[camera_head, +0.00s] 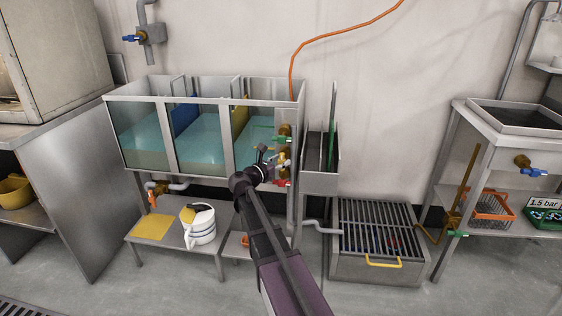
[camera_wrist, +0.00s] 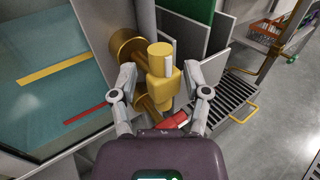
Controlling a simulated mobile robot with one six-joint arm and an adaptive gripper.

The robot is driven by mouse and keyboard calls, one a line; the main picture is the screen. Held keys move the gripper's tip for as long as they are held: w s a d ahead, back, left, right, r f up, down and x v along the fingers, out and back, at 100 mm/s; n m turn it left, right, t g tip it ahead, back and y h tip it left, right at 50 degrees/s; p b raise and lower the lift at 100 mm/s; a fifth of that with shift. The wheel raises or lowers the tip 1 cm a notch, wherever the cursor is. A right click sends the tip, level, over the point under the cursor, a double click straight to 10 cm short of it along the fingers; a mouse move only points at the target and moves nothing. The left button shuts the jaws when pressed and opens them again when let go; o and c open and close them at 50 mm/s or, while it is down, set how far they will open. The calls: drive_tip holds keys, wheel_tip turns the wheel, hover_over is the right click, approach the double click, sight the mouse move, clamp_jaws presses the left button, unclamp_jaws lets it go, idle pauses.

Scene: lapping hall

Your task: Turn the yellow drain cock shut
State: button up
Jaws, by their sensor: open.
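The yellow drain cock (camera_wrist: 161,84) sits on a brass fitting at the tank's right end, with a round yellow top and a white strip on its right side. In the head view it is a small yellow patch (camera_head: 282,158), partly covered by my gripper. My gripper (camera_wrist: 160,76) is open, with one finger on each side of the yellow cock. A gap seems to show at both fingers; I cannot tell whether either touches. In the head view my gripper (camera_head: 268,162) is at the tank's right front corner.
A green-handled cock (camera_head: 284,131) is above and a red-handled one (camera_head: 282,183) below; the red handle (camera_wrist: 173,122) shows under the yellow cock. The glass-fronted tank (camera_head: 225,138) is at left. A grated box (camera_head: 380,258) and a bench with a white jug (camera_head: 199,226) stand below.

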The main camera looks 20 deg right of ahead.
drive_tip(key=shift+w+d, duration=0.15)
drive_tip(key=shift+d, duration=0.15)
clamp_jaws()
drive_tip(key=shift+a, duration=0.1)
